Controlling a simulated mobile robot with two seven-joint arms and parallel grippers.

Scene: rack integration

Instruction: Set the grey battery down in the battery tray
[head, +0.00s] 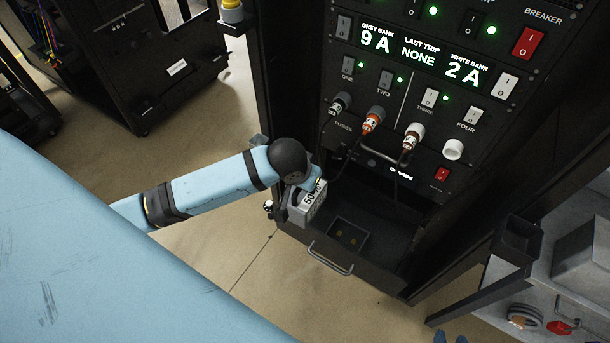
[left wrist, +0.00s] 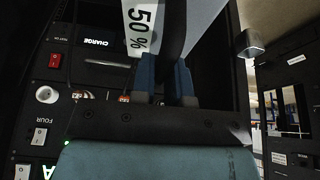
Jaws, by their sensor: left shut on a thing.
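The grey battery (head: 304,207), marked 50 %, is in my left gripper (head: 314,184). In the left wrist view, the blue fingers of the left gripper (left wrist: 166,80) are shut on a dark part of the battery (left wrist: 205,18). The battery tray (head: 375,262) is a black drawer pulled out at the bottom of the rack, with a dark socket in its floor. The battery is at the tray's left side, and I cannot tell whether it touches. My right gripper (head: 451,339) shows only its blue fingertips at the bottom edge, apart and empty.
The rack panel (head: 420,60) stands above the tray, with switches and several plugged cables (head: 372,120) hanging near it. The drawer handle (head: 330,260) sticks out in front. A grey bench (head: 570,285) with small parts is at the right. Another black rack (head: 150,65) stands at the back left.

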